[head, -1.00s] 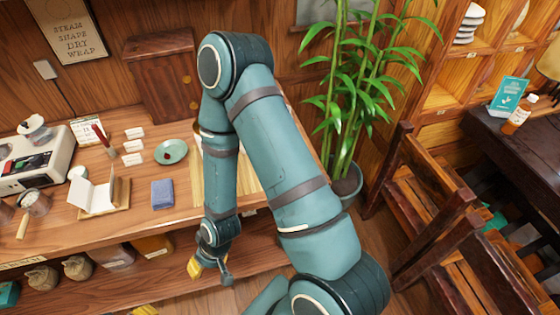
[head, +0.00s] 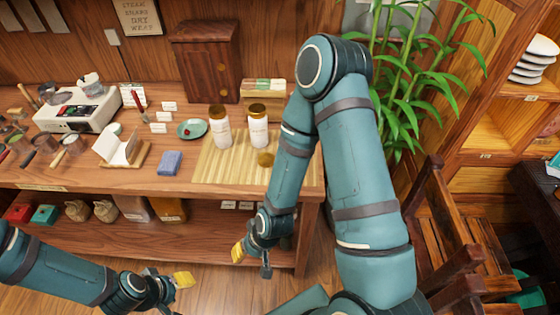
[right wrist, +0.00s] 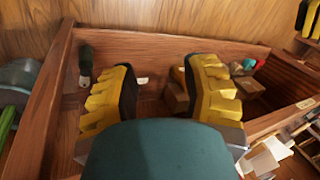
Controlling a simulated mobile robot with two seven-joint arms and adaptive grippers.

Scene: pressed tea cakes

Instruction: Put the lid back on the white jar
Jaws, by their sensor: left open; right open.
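Two white jars stand upright side by side on a slatted bamboo mat (head: 210,172) on the counter: a left jar (head: 219,133) and a right jar (head: 258,134). Both show brownish-gold tops; I cannot tell which one is open. A round gold-brown lid (head: 265,159) lies on the mat in front of the right jar, apart from it. My right gripper (head: 252,262) hangs in front of the counter edge, below the mat, open and empty; its yellow fingers stand apart in the right wrist view (right wrist: 163,88). My left gripper (head: 176,290) is open at the lower left, off the counter.
A white scale (head: 78,113) stands further left. A wooden cabinet (head: 206,60) is behind. My right arm passes over the mat's right side. A chair (head: 455,235) stands right.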

